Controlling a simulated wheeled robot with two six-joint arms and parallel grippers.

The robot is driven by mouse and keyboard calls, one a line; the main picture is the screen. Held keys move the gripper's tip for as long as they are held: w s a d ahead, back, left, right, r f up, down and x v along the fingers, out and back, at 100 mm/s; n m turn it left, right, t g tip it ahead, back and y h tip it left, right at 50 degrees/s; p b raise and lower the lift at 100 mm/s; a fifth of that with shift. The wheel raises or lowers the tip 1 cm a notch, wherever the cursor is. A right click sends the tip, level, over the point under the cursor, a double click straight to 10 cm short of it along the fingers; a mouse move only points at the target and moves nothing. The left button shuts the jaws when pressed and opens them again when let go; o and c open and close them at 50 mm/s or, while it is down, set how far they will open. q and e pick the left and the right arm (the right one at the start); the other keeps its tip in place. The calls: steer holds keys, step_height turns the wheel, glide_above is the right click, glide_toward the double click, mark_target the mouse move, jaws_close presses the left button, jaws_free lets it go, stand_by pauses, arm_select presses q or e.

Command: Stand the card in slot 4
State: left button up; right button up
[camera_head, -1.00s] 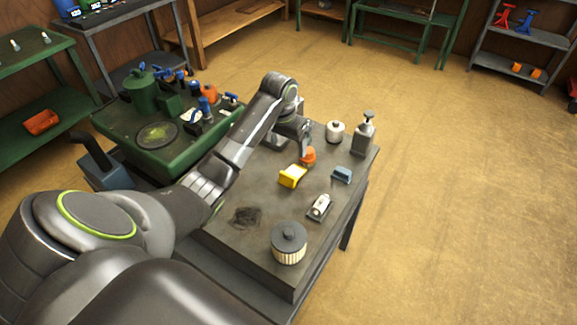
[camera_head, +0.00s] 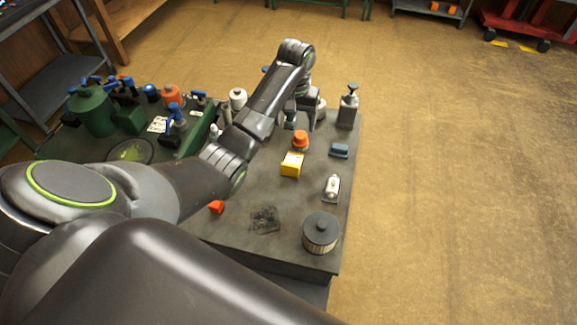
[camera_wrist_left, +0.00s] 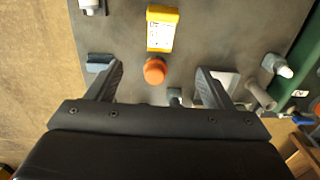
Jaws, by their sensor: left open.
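My left gripper (camera_head: 292,118) is over the far part of the grey table, empty between its fingers. In the left wrist view its two fingers (camera_wrist_left: 160,84) are spread apart, with an orange-capped piece (camera_wrist_left: 155,70) beyond and between them. That piece (camera_head: 300,140) also shows in the head view, just in front of the gripper, beside a yellow box (camera_head: 292,164). A pale flat piece (camera_wrist_left: 224,78) is partly hidden by the right-hand finger in the wrist view; I cannot tell whether it is the card. I cannot make out a numbered slot. My right gripper is not in view.
On the table (camera_head: 275,190) are a blue block (camera_head: 339,150), a white-bodied part (camera_head: 332,187), a ribbed filter (camera_head: 320,235), a pump bottle (camera_head: 348,105) and a red piece (camera_head: 216,207). A crowded green bench stands at the left. Floor at the right is clear.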

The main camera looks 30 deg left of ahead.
arm_select(q)
steer(key=b, duration=0.7)
glide_above(293, 161)
step_height(293, 161, down, 7)
steer(key=f, duration=0.3)
steer(key=shift+w+d+f+p, duration=0.1)
steer(key=shift+d+f+p, duration=0.1)
steer(key=shift+f+p, duration=0.2)
steer(key=shift+f, duration=0.85)
steer(key=f, duration=0.4)
steer(key=shift+a+f+p, duration=0.2)
steer(key=shift+f+p, duration=0.05)
steer(key=shift+p, duration=0.1)
